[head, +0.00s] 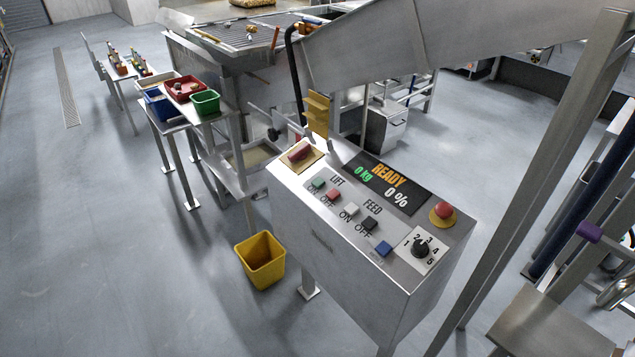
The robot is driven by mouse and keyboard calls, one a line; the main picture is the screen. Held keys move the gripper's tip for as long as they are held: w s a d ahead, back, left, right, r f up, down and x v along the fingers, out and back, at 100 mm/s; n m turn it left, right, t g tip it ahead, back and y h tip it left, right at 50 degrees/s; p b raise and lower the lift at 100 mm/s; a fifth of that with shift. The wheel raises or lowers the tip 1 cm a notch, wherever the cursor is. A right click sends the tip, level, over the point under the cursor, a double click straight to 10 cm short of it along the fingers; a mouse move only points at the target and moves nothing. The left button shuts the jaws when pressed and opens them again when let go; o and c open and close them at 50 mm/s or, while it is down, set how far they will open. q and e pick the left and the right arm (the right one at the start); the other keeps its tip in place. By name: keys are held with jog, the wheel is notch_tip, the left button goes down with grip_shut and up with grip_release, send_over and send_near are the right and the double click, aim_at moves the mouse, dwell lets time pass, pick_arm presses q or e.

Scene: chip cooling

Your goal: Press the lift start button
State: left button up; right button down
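A grey control panel (333,225) stands in the centre of the head view, with its sloped face towards me. The green lift button (318,184) sits at the upper left of the face, under the word LIFT, with an ON label by it. A red button (333,195) sits beside it, marked OFF. The display (390,184) reads READY, 0 kg and 0 %. Neither of my grippers shows in the head view.
The panel also has a white button (351,209), a black button (369,223), a blue button (383,248), a rotary dial (420,248) and a red emergency knob (443,210). A yellow bin (262,262) stands on the floor to the left. Open floor lies at the lower left.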

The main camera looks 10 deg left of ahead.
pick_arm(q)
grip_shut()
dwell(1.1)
